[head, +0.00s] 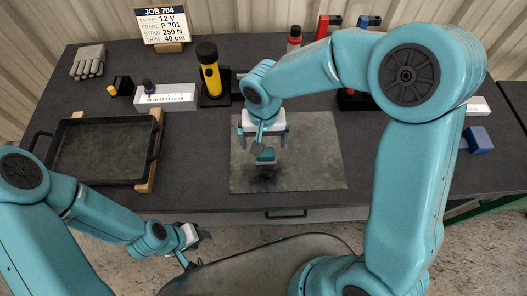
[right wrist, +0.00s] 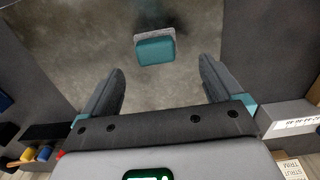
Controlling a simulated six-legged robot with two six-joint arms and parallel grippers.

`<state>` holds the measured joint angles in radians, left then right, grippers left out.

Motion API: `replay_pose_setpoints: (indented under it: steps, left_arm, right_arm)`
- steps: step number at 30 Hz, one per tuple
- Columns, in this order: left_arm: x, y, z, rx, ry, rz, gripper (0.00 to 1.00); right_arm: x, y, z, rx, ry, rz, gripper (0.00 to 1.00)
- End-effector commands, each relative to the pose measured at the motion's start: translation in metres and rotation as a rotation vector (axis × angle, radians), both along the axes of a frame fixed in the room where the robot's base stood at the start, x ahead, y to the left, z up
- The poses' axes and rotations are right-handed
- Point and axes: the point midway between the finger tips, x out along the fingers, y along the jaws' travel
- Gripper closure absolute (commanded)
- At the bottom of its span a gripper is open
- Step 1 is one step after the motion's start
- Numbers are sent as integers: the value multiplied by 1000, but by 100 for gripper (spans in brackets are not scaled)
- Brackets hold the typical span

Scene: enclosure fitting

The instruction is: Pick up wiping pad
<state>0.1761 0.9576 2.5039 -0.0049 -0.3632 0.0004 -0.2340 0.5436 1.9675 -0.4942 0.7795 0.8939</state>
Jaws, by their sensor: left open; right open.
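The wiping pad (right wrist: 155,50) is a small teal block with a pale grey edge. In the right wrist view it lies on the grey mat, ahead of my fingertips and roughly centred between them. In the head view the pad (head: 266,156) shows just below my right gripper, partly covered by it. My right gripper (head: 262,143) is open and empty above the mat; its two dark fingers also show in the right wrist view (right wrist: 162,70). My left gripper (head: 193,240) is open in front of the bench's front edge, away from the pad.
A dark smudge (head: 265,175) marks the mat (head: 315,165) beside the pad. A black tray (head: 100,152) sits at left. A blue block (head: 480,139) is at right.

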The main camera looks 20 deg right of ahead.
Motion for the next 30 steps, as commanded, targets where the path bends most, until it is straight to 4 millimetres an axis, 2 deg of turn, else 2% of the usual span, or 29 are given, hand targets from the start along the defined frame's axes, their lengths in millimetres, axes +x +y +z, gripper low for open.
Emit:
replay_pose_setpoints:
  steps: [5,9,12,21,23,24,27,30]
  left_arm:
    - [-1,0,6,0,1,0,57]
    - [0,0,14,0,1,0,57]
    - [0,0,14,0,1,0,57]
    - [0,0,14,0,1,0,57]
    - [0,0,14,0,1,0,57]
    - [0,0,13,0,1,0,57]
    - [0,0,13,0,1,0,57]
    - [0,0,13,0,1,0,57]
  right_arm:
    - [-1,0,-13,-1,3,-1,6]
    - [-5,0,-36,0,6,1,6]
    - [-2,0,-50,1,2,-1,6]
    - [-1,0,-57,2,-2,-2,6]
    - [-1,0,-57,2,-2,-1,26]
    - [-1,0,-57,2,-2,-1,39]
    - [-1,0,-57,1,-1,-1,67]
    - [-1,0,-57,1,-2,-1,67]
